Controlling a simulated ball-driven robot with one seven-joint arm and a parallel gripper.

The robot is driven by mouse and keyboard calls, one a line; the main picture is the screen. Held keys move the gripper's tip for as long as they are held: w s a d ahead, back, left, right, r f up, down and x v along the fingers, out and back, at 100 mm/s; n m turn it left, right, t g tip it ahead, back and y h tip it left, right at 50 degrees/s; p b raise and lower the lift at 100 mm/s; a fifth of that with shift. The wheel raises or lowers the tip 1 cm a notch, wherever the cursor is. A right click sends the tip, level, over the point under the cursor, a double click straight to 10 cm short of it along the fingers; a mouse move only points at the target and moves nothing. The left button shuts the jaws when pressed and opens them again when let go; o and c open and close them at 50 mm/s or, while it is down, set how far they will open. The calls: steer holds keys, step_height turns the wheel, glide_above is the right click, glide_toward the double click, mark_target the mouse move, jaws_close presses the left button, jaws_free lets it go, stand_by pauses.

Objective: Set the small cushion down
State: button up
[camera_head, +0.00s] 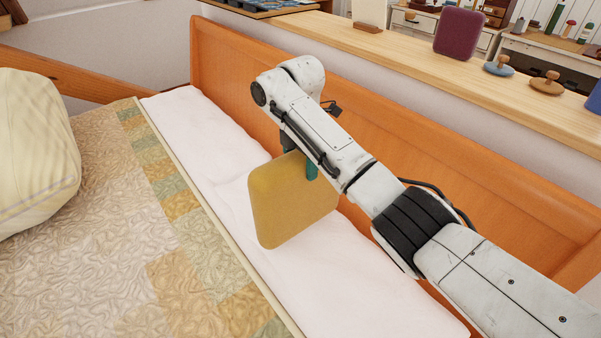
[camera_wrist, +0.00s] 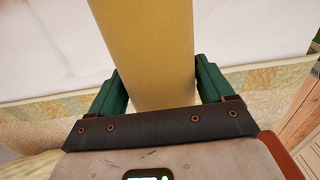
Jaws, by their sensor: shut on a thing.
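The small cushion (camera_head: 290,205) is mustard yellow, square with rounded corners. My gripper (camera_head: 308,165) holds it upright by its top edge, over the white bedding strip beside the wooden bed board. In the wrist view the cushion (camera_wrist: 146,50) runs between the two green fingers of my gripper (camera_wrist: 153,90), which are shut on it. The white bedding (camera_head: 360,285) is below and around it. I cannot tell whether the cushion's lower edge touches the bedding.
An orange wooden board (camera_head: 400,130) runs along the bed's far side. Beyond it is a shelf (camera_head: 400,52) with a maroon cushion-like block (camera_head: 458,32) and wooden knobbed items. A patchwork quilt (camera_head: 120,240) and a large cream pillow (camera_head: 32,150) lie at the left.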

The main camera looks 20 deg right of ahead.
steer(key=shift+w+f, duration=0.15)
steer(key=shift+w, duration=0.05)
steer(key=shift+f, duration=1.6)
steer(key=o, duration=1.7)
step_height(320, 180, up, 12)
steer(key=shift+r+p, duration=0.1)
steer(key=shift+p, duration=0.7)
